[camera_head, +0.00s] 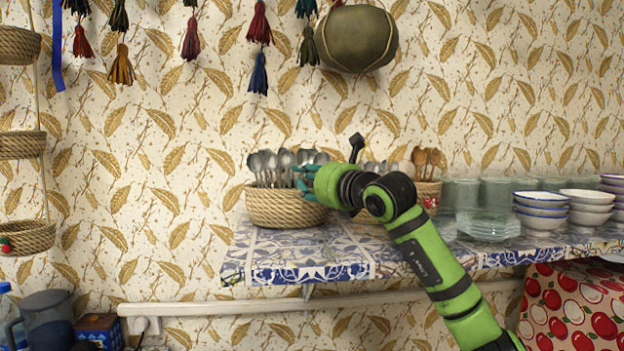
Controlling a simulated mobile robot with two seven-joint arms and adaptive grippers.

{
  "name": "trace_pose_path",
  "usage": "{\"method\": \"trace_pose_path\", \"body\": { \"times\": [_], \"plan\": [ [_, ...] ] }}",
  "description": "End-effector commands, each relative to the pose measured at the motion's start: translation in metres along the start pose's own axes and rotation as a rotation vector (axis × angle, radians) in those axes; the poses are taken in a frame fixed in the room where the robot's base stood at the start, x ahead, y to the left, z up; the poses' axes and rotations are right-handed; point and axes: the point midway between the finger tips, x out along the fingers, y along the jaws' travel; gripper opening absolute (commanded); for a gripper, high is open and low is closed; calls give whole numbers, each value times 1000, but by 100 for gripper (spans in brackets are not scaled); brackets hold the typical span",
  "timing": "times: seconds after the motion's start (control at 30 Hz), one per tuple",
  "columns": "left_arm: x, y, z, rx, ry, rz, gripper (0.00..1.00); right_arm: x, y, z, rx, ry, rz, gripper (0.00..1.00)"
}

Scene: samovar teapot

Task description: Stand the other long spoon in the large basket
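A woven basket (284,210) stands at the left end of the tiled shelf, with several upright metal spoons (268,163) in it. My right gripper (304,178) is at the right side of this basket's rim, its teal fingertips in front of the spoons. Whether the fingers are open or shut, or hold a spoon, I cannot tell. More metal spoons (384,167) stand in a second basket (372,216), mostly hidden behind my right wrist. No separate long spoon can be made out. My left gripper is not in view.
Wooden spoons (428,158) stand in a container (429,192) behind my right arm. Glass dishes (489,225) and stacked bowls (541,211) fill the shelf's right side. The shelf's (300,254) front left strip is clear. Tassels and a round pot (356,40) hang above.

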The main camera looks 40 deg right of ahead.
Motion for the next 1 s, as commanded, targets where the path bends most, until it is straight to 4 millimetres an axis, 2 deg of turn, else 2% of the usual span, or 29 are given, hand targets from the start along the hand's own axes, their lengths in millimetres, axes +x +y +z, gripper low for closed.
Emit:
{"method": "trace_pose_path", "body": {
  "times": [0.03,0.17,0.43,0.6,1.0],
  "plan": [
    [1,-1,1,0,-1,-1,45,2,0,-12,-1,29,-1,45],
    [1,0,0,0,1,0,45,-13,0,-11,-5,27,-2,45],
    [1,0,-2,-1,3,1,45,-75,0,-5,-11,16,-6,45],
    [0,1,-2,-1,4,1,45,-101,2,-2,-10,9,-3,45],
    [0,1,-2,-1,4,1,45,-122,1,1,-3,-1,-2,45]
  ]
}}
